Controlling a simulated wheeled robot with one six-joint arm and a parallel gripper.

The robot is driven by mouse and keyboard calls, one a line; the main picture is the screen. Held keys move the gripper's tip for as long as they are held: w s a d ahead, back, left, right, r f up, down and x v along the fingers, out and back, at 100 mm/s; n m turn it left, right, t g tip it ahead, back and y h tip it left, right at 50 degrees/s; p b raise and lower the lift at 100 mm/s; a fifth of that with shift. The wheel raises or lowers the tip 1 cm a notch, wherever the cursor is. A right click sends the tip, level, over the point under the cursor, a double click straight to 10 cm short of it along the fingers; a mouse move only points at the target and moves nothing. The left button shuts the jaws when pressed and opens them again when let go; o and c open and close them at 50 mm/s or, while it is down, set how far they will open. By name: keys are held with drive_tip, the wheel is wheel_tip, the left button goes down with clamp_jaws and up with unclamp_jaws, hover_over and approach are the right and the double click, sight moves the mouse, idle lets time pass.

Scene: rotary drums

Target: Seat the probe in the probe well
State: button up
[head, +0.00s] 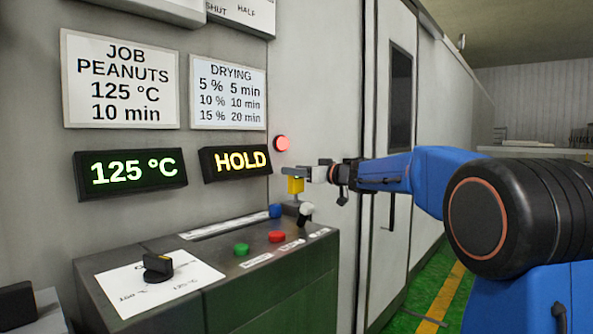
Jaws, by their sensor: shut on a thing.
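My gripper (298,173) reaches in from the right and is shut on a small yellow block (295,186), which I take to be the probe's handle. It is above the back right corner of the dark control console (275,275). A small grey piece (290,208) shows directly below the yellow block; I cannot tell whether it is the probe well or part of the probe, or whether the two touch. The probe's lower end is not clearly visible.
A white-topped lever (306,211) and a blue button (275,211) stand close below my gripper. Red (277,237) and green (242,249) buttons and a black knob (158,267) sit on the console. Displays read 125 °C (130,173) and HOLD (236,162). A red lamp (282,143) glows.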

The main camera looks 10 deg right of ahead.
drive_tip(key=o, duration=1.2)
drive_tip(key=v, duration=1.7)
drive_tip(key=shift+s, duration=0.15)
drive_tip(key=shift+r, duration=0.1)
